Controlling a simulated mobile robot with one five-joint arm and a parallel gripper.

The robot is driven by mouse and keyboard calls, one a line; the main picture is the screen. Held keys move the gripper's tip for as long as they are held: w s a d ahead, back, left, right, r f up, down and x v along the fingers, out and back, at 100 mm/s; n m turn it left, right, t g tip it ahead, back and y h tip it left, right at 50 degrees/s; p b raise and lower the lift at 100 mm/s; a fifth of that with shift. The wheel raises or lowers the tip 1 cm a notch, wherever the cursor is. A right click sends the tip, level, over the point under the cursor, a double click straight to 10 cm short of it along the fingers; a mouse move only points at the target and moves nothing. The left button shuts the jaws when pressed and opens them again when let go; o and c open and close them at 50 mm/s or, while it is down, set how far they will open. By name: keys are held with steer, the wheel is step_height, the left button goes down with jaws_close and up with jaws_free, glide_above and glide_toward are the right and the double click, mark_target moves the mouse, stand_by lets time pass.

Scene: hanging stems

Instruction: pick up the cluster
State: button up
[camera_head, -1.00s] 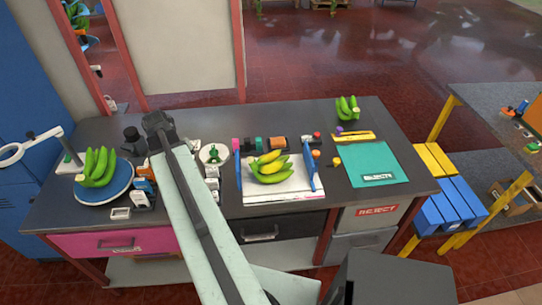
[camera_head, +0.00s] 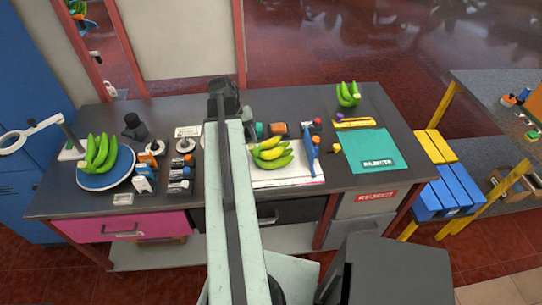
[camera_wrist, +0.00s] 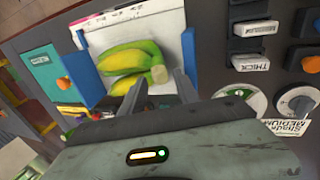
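A yellow-green banana cluster (camera_head: 270,153) lies on a white tray with blue side walls (camera_head: 312,158) at the middle of the bench. In the wrist view the cluster (camera_wrist: 132,62) lies beyond my fingers, its stem end towards them and apart from them. My gripper (camera_wrist: 159,76) is open and empty. In the head view my arm covers the tray's left part, and my fingers cannot be made out. A green cluster (camera_head: 101,152) lies on a round blue plate (camera_head: 106,180) at the left. Another green cluster (camera_head: 348,94) stands at the back right.
Small labelled blocks and round pieces stand left of my arm, including an orange-white block (camera_head: 144,168). A lamp-like magnifier (camera_head: 30,134) stands at the far left. A teal mat (camera_head: 365,145) and a yellow tool (camera_head: 354,122) lie right of the tray. Blue crates (camera_head: 450,190) stand beyond the bench's right end.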

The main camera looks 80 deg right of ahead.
mark_target(251, 145)
steer(key=b+x, duration=0.3)
steer(key=x, duration=0.1)
steer(key=shift+d+f, duration=0.2)
steer(key=shift+f, duration=0.1)
steer(key=shift+r, duration=0.2)
jaws_close()
